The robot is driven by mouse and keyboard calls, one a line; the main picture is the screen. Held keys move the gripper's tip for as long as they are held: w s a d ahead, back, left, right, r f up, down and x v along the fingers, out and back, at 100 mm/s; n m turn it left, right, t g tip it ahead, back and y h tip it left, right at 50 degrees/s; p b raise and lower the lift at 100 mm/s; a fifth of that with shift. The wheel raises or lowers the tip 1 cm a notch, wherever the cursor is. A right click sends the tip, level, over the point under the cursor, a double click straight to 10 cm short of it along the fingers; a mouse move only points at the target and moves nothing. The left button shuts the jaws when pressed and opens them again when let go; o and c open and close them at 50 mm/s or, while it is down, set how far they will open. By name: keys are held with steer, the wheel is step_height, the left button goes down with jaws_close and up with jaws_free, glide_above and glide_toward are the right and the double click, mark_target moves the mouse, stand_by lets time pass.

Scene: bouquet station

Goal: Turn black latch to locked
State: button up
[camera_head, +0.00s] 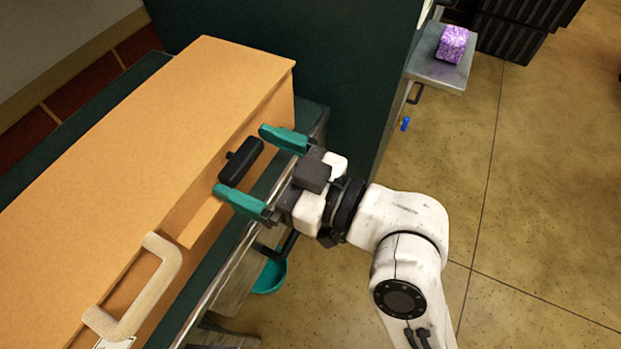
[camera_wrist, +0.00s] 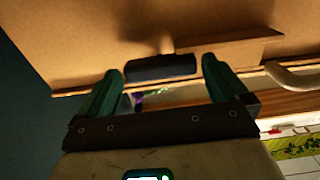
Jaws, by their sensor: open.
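The black latch (camera_head: 245,158) is a short dark bar on the front face of an orange-brown wooden cabinet (camera_head: 150,130). In the head view it lies along the cabinet's length. In the wrist view the latch (camera_wrist: 160,68) lies roughly level across the picture, between the fingertips. My gripper (camera_head: 240,162) is open, its two teal fingers on either side of the latch's ends. In the wrist view my gripper (camera_wrist: 160,80) shows a gap between each finger and the latch. Contact is not clearly visible.
A beige handle (camera_head: 137,290) sticks out from the cabinet front, and shows at right in the wrist view (camera_wrist: 292,77). A dark green panel (camera_head: 320,60) stands behind. A teal bowl-like object (camera_head: 270,277) is below the counter. A purple box (camera_head: 452,44) rests on a far shelf. Open floor lies right.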

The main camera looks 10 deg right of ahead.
steer(key=p+v, duration=0.6)
steer(key=v, duration=0.4)
steer(key=shift+p, duration=0.4)
steer(key=shift+s+d+f, duration=0.1)
steer(key=s+d+f+m+g+h+p, duration=0.3)
steer(key=d+f+m+g+h, duration=0.2)
steer(key=d+f+h, duration=0.6)
steer(key=s+d+f+m+g+h+p, duration=0.1)
steer(key=s+d+f+m+g+h, duration=0.2)
steer(key=s+d, duration=0.6)
step_height(320, 180, down, 4)
steer(key=s+m+g, duration=0.1)
steer(key=m+g, duration=0.1)
steer(key=shift+d+r+m+p, duration=0.2)
steer(key=shift+m+p, duration=0.15)
steer(key=shift+m, duration=0.05)
steer(key=shift+s, duration=0.15)
